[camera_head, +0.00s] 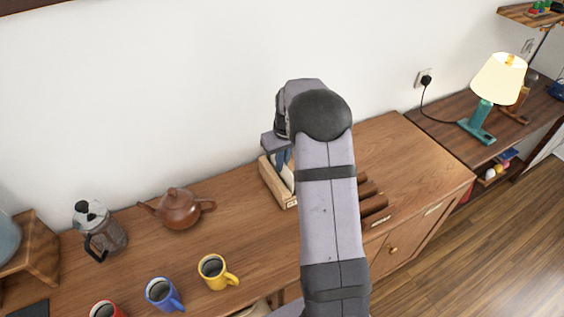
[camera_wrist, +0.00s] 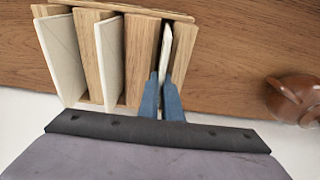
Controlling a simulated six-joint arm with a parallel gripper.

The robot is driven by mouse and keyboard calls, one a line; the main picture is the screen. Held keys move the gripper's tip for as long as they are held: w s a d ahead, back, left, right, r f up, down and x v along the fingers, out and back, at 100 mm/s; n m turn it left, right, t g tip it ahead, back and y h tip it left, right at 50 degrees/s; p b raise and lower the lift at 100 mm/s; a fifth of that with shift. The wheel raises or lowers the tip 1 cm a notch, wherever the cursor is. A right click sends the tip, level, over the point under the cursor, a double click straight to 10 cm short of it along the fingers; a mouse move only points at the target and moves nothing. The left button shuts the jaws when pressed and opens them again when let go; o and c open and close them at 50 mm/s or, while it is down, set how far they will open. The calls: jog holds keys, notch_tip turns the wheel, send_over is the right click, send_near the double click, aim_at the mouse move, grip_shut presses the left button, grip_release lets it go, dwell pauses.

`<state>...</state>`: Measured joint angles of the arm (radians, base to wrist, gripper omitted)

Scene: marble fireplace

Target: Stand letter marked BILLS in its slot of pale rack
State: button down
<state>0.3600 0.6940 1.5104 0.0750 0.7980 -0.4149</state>
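The pale wooden rack (camera_head: 271,184) stands on the wooden cabinet top near the wall, partly hidden by my arm. In the wrist view the rack (camera_wrist: 142,45) shows several upright dividers. Two white letters (camera_wrist: 62,58) (camera_wrist: 110,60) stand in slots on the left. My gripper (camera_wrist: 162,77) has its blue fingers close together at the slot near the right end. A thin white letter (camera_wrist: 166,45) is between the fingertips, edge-on and inside that slot. The fingers appear shut on it. No BILLS marking is readable. My gripper (camera_head: 283,158) is also above the rack in the head view.
A brown teapot (camera_head: 178,208) stands left of the rack, also in the wrist view (camera_wrist: 296,98). Yellow (camera_head: 214,271) and blue (camera_head: 163,293) mugs stand in front. A dark brown slotted holder (camera_head: 371,197) is right of my arm. The cabinet top at right is clear.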

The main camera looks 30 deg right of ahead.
jog(key=shift+f, duration=0.2)
jog(key=c, duration=1.9)
grip_release()
jog(key=shift+o, duration=0.2)
jog(key=shift+r, duration=0.15)
jog(key=shift+r+p, duration=3.5)
jog(key=shift+r, duration=0.9)
jog(key=shift+a, duration=0.1)
